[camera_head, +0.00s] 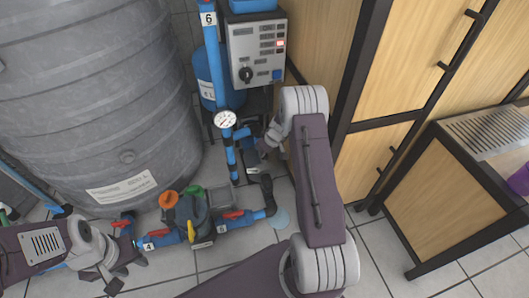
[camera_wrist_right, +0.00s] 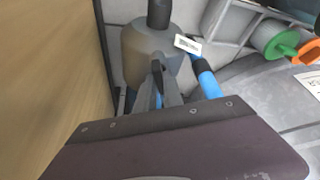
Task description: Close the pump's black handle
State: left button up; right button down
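The pump (camera_head: 252,160) is a dark unit low on the floor, beside an upright blue pipe and partly covered by my right arm. In the right wrist view a grey rounded pump body (camera_wrist_right: 150,48) stands close ahead of my right gripper (camera_wrist_right: 163,82). Its dark fingers are close together in front of the body, and I cannot tell whether they touch it. The right gripper also shows in the head view (camera_head: 266,143) beside the pump. I cannot pick out the black handle clearly. My left gripper (camera_head: 122,274) is open and empty at the lower left.
A big grey tank (camera_head: 95,90) fills the left. A control box (camera_head: 258,52) and a pressure gauge (camera_head: 225,120) stand above the pump. Valves with red levers (camera_head: 233,214) and a filter with orange and green caps (camera_head: 185,210) lie in front. Wooden cabinets (camera_head: 395,70) bound the right.

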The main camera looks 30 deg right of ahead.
jog(key=m+p, duration=0.2)
jog(key=p, duration=0.1)
jog(key=m+h+p, duration=0.1)
jog(key=m+p, duration=0.1)
jog(key=p, duration=0.1)
jog(key=shift+a+r+h, duration=0.15)
jog(key=shift+r+h, duration=0.15)
jog(key=shift+r, duration=0.05)
jog(key=shift+f+p, duration=0.2)
jog(key=shift+p, duration=0.1)
jog(key=shift+f+m, duration=0.15)
jog(key=shift+m, duration=0.15)
jog(key=c, duration=1.5)
grip_release()
jog(key=shift+o, duration=0.2)
